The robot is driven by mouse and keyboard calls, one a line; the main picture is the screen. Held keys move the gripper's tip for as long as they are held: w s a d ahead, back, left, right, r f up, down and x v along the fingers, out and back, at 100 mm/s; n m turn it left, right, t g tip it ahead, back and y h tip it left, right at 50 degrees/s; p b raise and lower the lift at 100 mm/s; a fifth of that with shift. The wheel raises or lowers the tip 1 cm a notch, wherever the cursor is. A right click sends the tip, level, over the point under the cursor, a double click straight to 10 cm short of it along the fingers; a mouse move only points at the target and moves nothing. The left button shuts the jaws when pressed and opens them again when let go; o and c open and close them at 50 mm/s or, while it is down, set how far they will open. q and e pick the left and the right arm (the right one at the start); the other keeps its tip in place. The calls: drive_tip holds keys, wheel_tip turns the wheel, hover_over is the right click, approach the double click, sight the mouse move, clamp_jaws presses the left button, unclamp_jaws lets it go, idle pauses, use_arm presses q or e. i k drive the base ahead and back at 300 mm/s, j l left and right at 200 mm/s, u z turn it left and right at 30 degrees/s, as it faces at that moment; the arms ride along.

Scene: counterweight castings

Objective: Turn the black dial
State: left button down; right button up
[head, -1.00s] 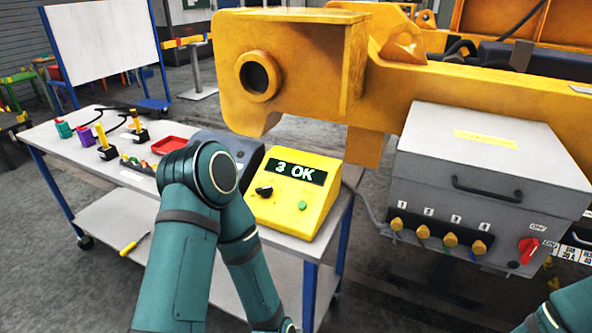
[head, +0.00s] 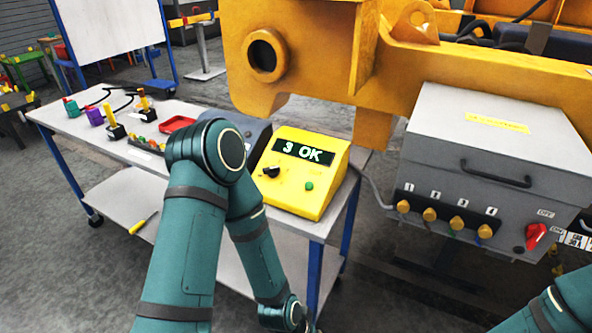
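The black dial (head: 271,171) sits on the sloped face of a yellow box (head: 307,198). The box's display reads "3 OK", and a green button (head: 309,186) is to the right of the dial. The box stands on the near right end of a grey-topped cart. My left arm rises in front of the cart and bends down to the right, left of the yellow box. Its gripper is not visible. My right arm shows only at the lower right corner, with its gripper out of frame. Nothing touches the dial.
The grey cart (head: 73,126) also holds a red tray (head: 178,124) and several small tools. A large yellow casting (head: 310,60) stands behind. A grey cabinet (head: 490,150) with several orange knobs and a red switch (head: 536,236) is at right. A cable runs beside it.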

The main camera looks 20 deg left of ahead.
sight(273, 171)
drive_tip(key=u, duration=0.75)
drive_tip(key=i+l, duration=0.05)
